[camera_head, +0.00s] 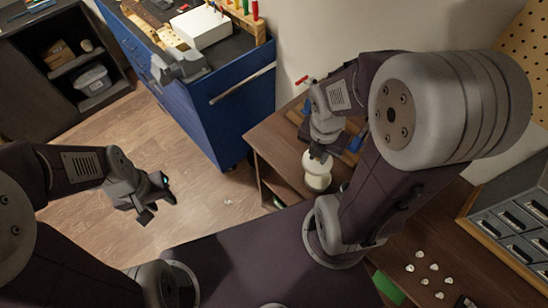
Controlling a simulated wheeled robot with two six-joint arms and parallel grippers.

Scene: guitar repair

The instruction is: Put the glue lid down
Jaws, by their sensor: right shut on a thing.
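My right gripper (320,153) points down at the top of a cream-coloured glue bottle (317,181) on the small wooden table. It is shut on the glue lid at the bottle's top. The lid is small and mostly hidden by the fingers, and I cannot tell whether it is clear of the bottle. The bottle looks upright. My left gripper (158,198) is open and empty, over the floor at the left.
The wooden table (272,140) also holds a blue item (356,144) beside the bottle. A blue tool cabinet (205,110) stands behind, with a white box (201,27) on top. Several small pale pieces (434,267) lie on the brown surface at the right, near a drawer unit (515,215).

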